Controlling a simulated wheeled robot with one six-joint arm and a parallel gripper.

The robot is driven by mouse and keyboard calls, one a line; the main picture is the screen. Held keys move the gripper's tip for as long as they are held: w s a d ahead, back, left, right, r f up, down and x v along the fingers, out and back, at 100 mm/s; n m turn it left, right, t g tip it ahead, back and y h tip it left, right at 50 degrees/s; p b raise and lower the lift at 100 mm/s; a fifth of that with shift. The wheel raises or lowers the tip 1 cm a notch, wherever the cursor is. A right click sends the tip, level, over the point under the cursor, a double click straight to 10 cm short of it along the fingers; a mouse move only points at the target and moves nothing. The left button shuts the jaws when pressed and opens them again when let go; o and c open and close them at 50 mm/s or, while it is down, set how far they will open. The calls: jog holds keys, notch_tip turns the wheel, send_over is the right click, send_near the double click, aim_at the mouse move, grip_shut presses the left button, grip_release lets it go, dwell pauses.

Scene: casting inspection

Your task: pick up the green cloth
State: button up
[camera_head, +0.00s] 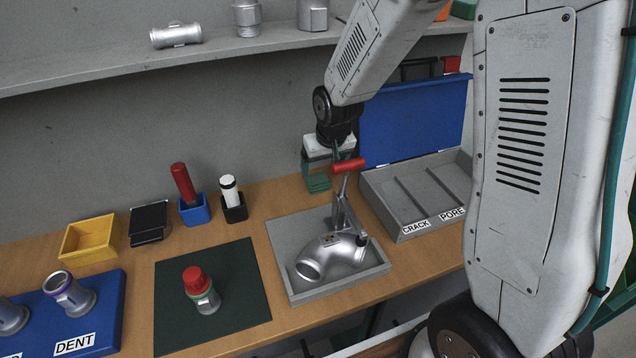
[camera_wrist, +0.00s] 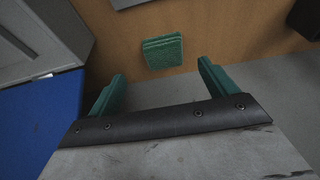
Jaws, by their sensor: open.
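The green cloth (camera_wrist: 163,52) is a small folded stack on the wooden bench top. In the wrist view it lies just beyond and between the two green fingers of my gripper (camera_wrist: 161,70). The fingers are wide apart with nothing between them, so my gripper is open and empty. In the head view the cloth (camera_head: 318,184) shows near the back of the bench, below my gripper (camera_head: 315,170). The gap in height between fingers and cloth is hard to judge.
A clamp with a red handle (camera_head: 349,165) rises in front of my gripper from a grey tray (camera_head: 292,296) holding a metal elbow. A compartment box (camera_head: 407,236) with a raised blue lid (camera_head: 415,120) stands to the right. A shelf (camera_head: 100,78) with castings runs above.

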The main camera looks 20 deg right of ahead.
aim_at(319, 179)
jog(key=x, duration=0.7)
jog(key=shift+w+a, duration=0.15)
jog(key=shift+a, duration=0.2)
jog(key=shift+r, duration=0.1)
jog(key=c, duration=1.1)
